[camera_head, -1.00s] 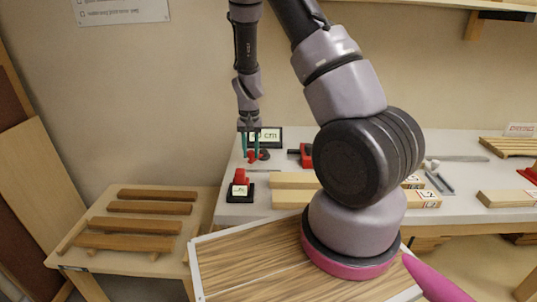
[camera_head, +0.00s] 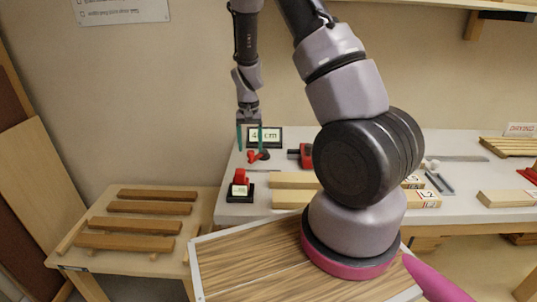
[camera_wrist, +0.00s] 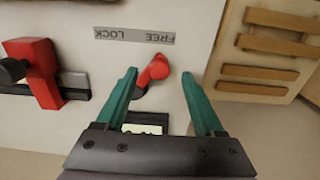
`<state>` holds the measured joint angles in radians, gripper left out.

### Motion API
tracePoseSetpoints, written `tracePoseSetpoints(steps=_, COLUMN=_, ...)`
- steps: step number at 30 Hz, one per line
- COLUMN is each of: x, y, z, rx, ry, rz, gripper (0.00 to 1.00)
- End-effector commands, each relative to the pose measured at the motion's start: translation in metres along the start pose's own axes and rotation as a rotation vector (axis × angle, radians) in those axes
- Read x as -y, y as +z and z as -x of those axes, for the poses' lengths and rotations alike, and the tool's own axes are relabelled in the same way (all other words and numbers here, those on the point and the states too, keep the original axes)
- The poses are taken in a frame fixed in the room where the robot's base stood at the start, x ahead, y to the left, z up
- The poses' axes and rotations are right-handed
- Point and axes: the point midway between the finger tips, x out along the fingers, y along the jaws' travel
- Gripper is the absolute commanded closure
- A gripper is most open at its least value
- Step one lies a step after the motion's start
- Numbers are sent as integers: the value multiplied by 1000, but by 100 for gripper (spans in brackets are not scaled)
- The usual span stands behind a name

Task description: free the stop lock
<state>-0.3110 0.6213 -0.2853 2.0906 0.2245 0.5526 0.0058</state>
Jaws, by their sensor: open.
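The stop lock is a small red lever (camera_wrist: 153,72) on the bench top. In the wrist view its red end leans up and right, on the side of the word FREE on the grey FREE/LOCK label (camera_wrist: 134,36). In the head view the red lever (camera_head: 257,157) shows just below my gripper (camera_head: 249,147). In the wrist view my gripper (camera_wrist: 158,85) has its two green fingers wide apart, one each side of the lever, with nothing seen between them touching it.
A small display (camera_head: 269,134) stands behind the fingers, its reading partly hidden. A red block (camera_wrist: 42,74) with a black knob sits on a rail beside the lever. Wooden boards (camera_head: 290,198) lie to the right.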

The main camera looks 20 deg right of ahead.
Motion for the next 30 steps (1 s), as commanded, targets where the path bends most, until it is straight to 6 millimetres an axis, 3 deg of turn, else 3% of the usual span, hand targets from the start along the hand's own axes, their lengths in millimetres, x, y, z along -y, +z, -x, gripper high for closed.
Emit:
tracePoseSetpoints(steps=18, x=0, y=0, z=60, rx=-2, ry=-1, rz=1, gripper=30)
tracePoseSetpoints(steps=30, x=0, y=0, z=62, rx=0, ry=0, rz=1, gripper=30)
